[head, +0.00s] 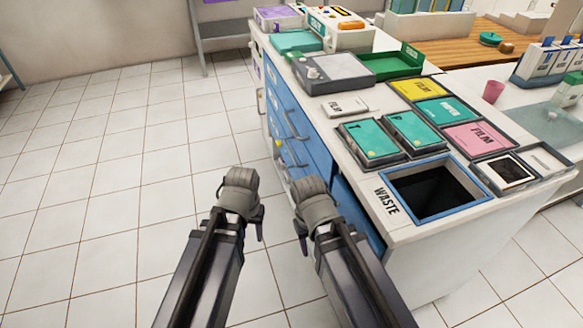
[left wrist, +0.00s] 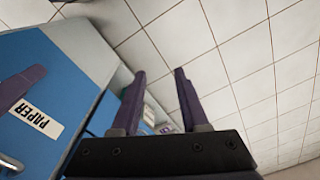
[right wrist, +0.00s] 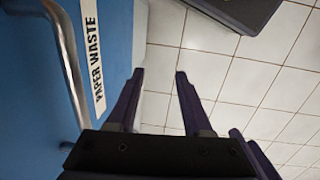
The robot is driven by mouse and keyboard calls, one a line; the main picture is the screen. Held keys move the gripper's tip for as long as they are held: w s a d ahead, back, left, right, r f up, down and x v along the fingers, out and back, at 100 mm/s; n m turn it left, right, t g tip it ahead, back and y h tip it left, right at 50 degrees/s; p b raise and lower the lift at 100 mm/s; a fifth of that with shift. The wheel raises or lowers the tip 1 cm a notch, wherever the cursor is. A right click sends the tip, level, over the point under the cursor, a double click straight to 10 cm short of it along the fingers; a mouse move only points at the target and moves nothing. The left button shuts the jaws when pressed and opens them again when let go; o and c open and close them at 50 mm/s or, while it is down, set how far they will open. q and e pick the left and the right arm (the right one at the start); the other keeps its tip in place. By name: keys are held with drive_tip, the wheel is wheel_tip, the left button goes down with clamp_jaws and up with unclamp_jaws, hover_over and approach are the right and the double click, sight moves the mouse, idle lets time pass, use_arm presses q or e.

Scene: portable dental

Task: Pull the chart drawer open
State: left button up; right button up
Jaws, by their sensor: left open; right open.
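Blue drawer fronts with metal handles (head: 300,138) run along the left side of the white cabinet (head: 405,235) in the head view. I cannot read a chart label on any of them, so I cannot tell which is the chart drawer. My left gripper (head: 241,190) is in front of the cabinet, over the floor. Its fingers (left wrist: 158,73) are apart and empty in the left wrist view. My right gripper (head: 312,196) is closer to the blue fronts, and its fingers (right wrist: 158,75) are also apart and empty. Neither gripper touches a handle.
A blue front labelled PAPER WASTE (right wrist: 110,35) with a metal handle (right wrist: 66,65) is close beside my right gripper. The countertop carries film boxes (head: 372,140), a grey device (head: 333,72) and a waste opening (head: 435,190). Tiled floor (head: 110,190) to the left is clear.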

use_arm(q)
drive_tip(key=w+f+n+t+h+b, duration=0.1)
drive_tip(key=w+f+b, duration=0.1)
drive_tip(key=f+b, duration=0.35)
drive_tip(key=w+f+h+b, duration=0.1)
drive_tip(key=w+f+b, duration=0.2)
drive_tip(key=f+b, duration=0.3)
drive_tip(key=n+t+h+b, duration=0.5)
drive_tip(key=n+t+b, duration=0.1)
drive_tip(key=n+t, duration=0.65)
approach(292, 153)
drive_tip(key=w+f, duration=0.2)
drive_tip(key=w, duration=0.1)
drive_tip(key=shift+m+t, duration=0.35)
drive_tip(key=shift+t, duration=0.1)
drive_tip(key=shift+d+b+x, duration=0.25)
drive_tip(key=shift+b+x, duration=0.1)
drive_tip(key=shift+x, duration=1.6)
drive_tip(key=shift+d+b+x, duration=0.25)
drive_tip(key=shift+b+x, duration=0.05)
drive_tip(key=shift+x, duration=1.6)
drive_tip(key=shift+s+r, duration=0.2)
drive_tip(key=shift+s, duration=0.05)
clamp_jaws()
